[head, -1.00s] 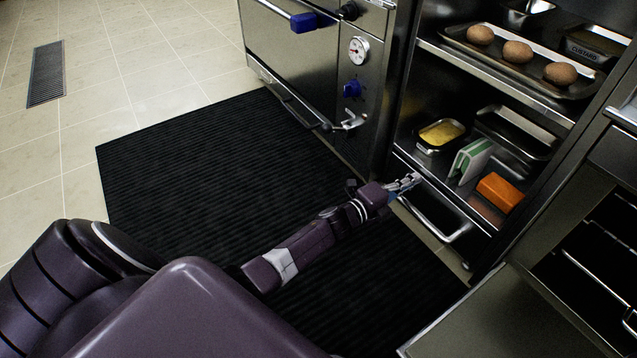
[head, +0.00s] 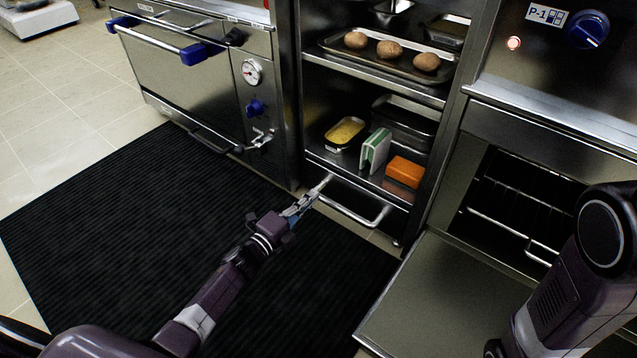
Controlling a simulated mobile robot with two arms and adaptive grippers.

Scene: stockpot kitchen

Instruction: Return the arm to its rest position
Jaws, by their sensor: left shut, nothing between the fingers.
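My left arm reaches in from the bottom left. Its gripper (head: 318,189) is shut with nothing in it, in front of the left end of the drawer handle (head: 352,214) under the open shelves. I cannot tell whether the fingertips touch the handle. My right arm (head: 572,290) shows at the lower right, in front of the open oven; its gripper is out of view.
The lower shelf holds a yellow-filled pan (head: 345,131), a green and white block (head: 376,150) and an orange block (head: 405,171). A tray (head: 444,74) with potatoes is above. An oven door (head: 440,300) hangs open. The black mat (head: 130,215) is clear.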

